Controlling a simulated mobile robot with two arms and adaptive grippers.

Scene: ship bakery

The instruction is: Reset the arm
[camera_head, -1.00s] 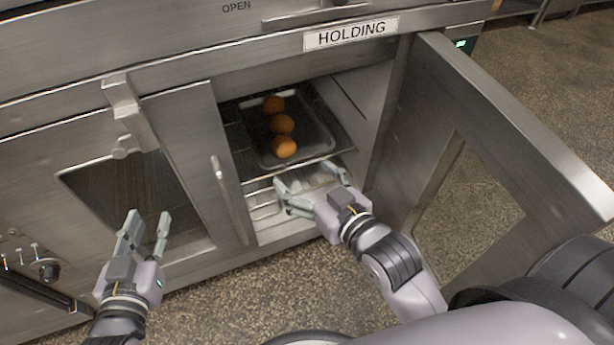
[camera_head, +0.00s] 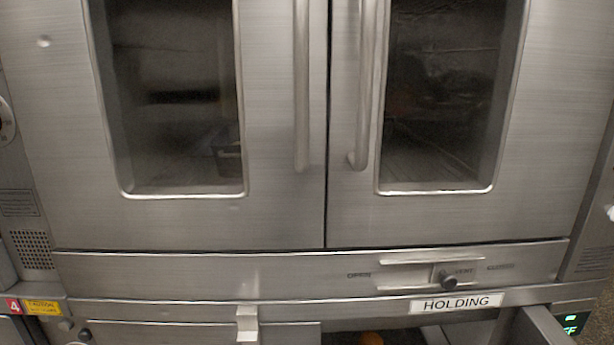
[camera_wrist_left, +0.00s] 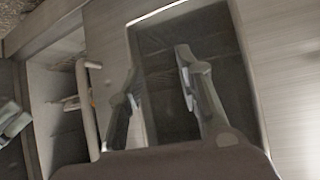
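My left gripper (camera_wrist_left: 157,72) shows in the left wrist view with its two fingers spread apart and nothing between them. It faces the windowed lower door (camera_wrist_left: 168,120) of the holding cabinet, and I cannot tell the exact gap. A part of what looks like my right gripper (camera_wrist_left: 12,124) shows at the left edge of that view, cut off, so its opening is unclear. Neither gripper is in the head view.
The head view shows two closed upper oven doors (camera_head: 280,215) with long handles. Below, by the HOLDING label (camera_head: 456,303), an orange round item (camera_head: 371,338) shows at the bottom edge. The open holding door (camera_head: 540,328) stands at bottom right. A door handle (camera_wrist_left: 87,110) is left of my left gripper.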

